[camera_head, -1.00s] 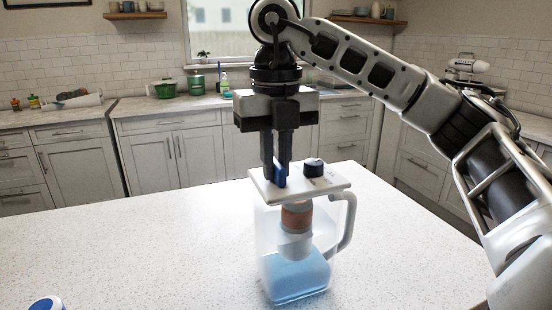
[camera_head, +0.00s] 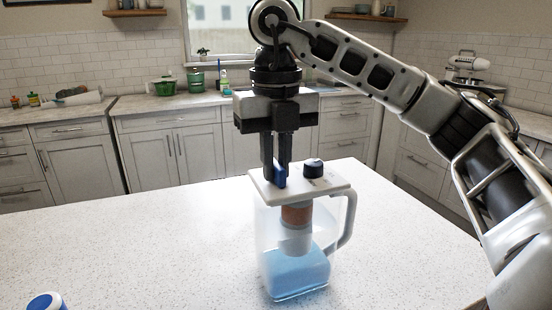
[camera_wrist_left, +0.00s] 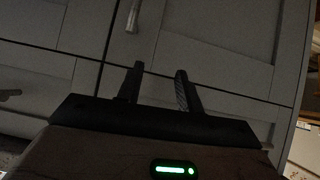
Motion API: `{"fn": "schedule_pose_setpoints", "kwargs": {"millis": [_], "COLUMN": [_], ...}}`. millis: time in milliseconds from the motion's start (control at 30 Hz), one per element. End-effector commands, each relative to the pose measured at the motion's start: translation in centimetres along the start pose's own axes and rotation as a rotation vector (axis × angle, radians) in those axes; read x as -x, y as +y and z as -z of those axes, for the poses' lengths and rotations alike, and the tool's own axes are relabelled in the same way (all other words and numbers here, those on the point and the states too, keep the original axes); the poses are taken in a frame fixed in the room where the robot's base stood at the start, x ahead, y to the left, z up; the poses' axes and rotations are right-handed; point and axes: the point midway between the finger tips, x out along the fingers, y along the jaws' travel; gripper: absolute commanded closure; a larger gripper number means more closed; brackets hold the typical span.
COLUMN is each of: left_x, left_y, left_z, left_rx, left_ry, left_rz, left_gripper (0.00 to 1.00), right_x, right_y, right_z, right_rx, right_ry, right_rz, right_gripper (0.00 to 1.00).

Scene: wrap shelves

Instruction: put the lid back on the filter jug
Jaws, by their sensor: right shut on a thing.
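The filter jug (camera_head: 270,225) stands upright on the counter, a clear body with blue water in its lower part and a white handle on its right. The white lid (camera_head: 325,184) lies across the jug's top, with a dark knob on it and an orange and white filter below it inside the jug. Whether the lid is fully seated I cannot tell. My right gripper (camera_head: 275,182) points down and is shut on the lid's blue grip tab. My left gripper (camera_wrist_left: 158,75) shows only in the left wrist view, with its fingers apart and nothing between them, facing grey cabinet fronts.
The speckled white counter (camera_head: 130,245) is clear around the jug. Cabinets and a back counter with green pots (camera_head: 165,87) stand far behind.

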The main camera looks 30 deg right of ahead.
Motion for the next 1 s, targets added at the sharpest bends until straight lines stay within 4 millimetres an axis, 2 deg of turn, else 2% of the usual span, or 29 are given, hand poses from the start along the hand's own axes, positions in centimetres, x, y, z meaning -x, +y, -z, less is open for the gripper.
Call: {"fn": "schedule_pose_setpoints", "kwargs": {"millis": [433, 467, 500, 533, 733, 800, 1000], "left_x": [-0.24, -0.25, -0.25, -0.25, -0.25, -0.25, -0.23], "left_y": [-0.11, -0.11, -0.12, -0.12, -0.11, -0.11, -0.10], "left_z": [0.56, 0.57, 0.58, 0.58, 0.56, 0.55, 0.50], "left_rx": [-0.002, -0.002, -0.003, -0.003, -0.002, -0.002, -0.002], "left_ry": [0.013, 0.013, 0.013, 0.013, 0.013, 0.013, 0.011], "left_rz": [0.001, 0.001, 0.001, 0.001, 0.001, 0.001, 0.001], "left_gripper": [0.64, 0.64, 0.64, 0.64, 0.64, 0.64, 0.64], "right_x": [-0.18, -0.18, -0.18, -0.18, -0.18, -0.20, -0.19], "right_y": [-0.01, -0.01, -0.01, -0.01, -0.01, -0.01, -0.01], "right_z": [0.00, -0.01, -0.01, -0.01, -0.01, -0.01, -0.01], "right_rx": [0.000, 0.000, 0.000, 0.000, -0.001, 0.000, 0.000], "right_ry": [-0.001, -0.001, -0.001, -0.001, -0.001, 0.000, 0.000], "right_rz": [0.000, 0.000, 0.000, 0.000, 0.000, 0.000, 0.000], "right_gripper": [1.00, 0.79, 0.68, 0.62, 0.62, 0.43, 0.40]}}
